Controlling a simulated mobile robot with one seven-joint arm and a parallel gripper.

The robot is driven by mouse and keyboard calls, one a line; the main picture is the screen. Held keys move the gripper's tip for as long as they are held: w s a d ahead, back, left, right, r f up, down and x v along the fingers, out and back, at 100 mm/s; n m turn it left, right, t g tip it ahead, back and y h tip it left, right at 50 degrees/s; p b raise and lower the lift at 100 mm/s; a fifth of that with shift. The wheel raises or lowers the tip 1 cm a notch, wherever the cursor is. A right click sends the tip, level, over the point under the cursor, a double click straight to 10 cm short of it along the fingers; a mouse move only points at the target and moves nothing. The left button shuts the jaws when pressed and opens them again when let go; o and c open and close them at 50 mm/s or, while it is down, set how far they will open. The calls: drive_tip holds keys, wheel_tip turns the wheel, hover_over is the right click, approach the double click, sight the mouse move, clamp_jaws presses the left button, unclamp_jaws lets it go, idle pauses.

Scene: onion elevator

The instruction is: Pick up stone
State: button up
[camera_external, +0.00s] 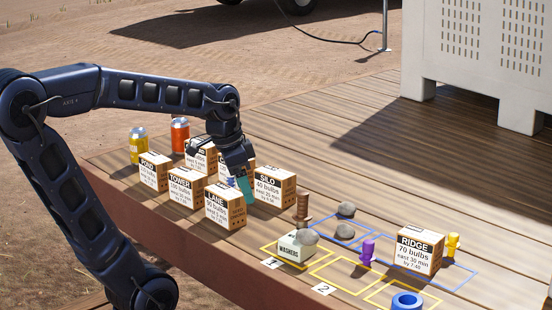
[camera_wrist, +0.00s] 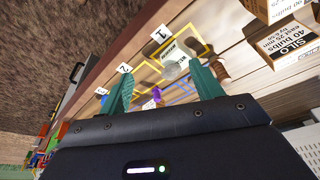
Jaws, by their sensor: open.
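Three grey stones show in the external view. One stone (camera_external: 307,237) rests on or against the small WASHERS box (camera_external: 292,248); two more, an upper stone (camera_external: 346,208) and a lower stone (camera_external: 345,231), lie by the blue outlined square. My gripper (camera_external: 243,187) is left of them, above the labelled cartons, apart from the stones. In the wrist view my gripper (camera_wrist: 164,88) has its green fingers spread, with a stone (camera_wrist: 172,71) seen between them at a distance beside the WASHERS box (camera_wrist: 174,50). Nothing shows held.
Cartons including SILO (camera_external: 274,187) and LANE (camera_external: 225,206) stand close under my gripper. A brown turned piece (camera_external: 302,206), a purple figure (camera_external: 367,252), the RIDGE carton (camera_external: 419,251), a yellow figure (camera_external: 452,243) and a blue ring (camera_external: 407,301) stand near the stones.

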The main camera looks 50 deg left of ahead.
drive_tip(key=w+d+f+m+g+h, duration=0.1)
drive_tip(key=w+f+m+g+h, duration=0.25)
drive_tip(key=w+m, duration=0.8)
hover_over(305, 231)
drive_tip(key=a, duration=0.3)
drive_tip(key=shift+m+t, duration=0.25)
drive_tip(key=shift+t, duration=0.1)
drive_tip(key=f, duration=0.6)
drive_tip(key=shift+s+d, duration=0.15)
drive_tip(key=shift+s, duration=0.05)
drive_tip(key=shift+y, duration=0.25)
drive_tip(key=shift+w+d+x, duration=0.1)
drive_tip(key=shift+x, duration=1.25)
drive_tip(key=shift+w+d+x, duration=0.15)
drive_tip(key=shift+x, duration=1.2)
drive_tip(key=shift+r, duration=0.15)
drive_tip(key=c, duration=1.4)
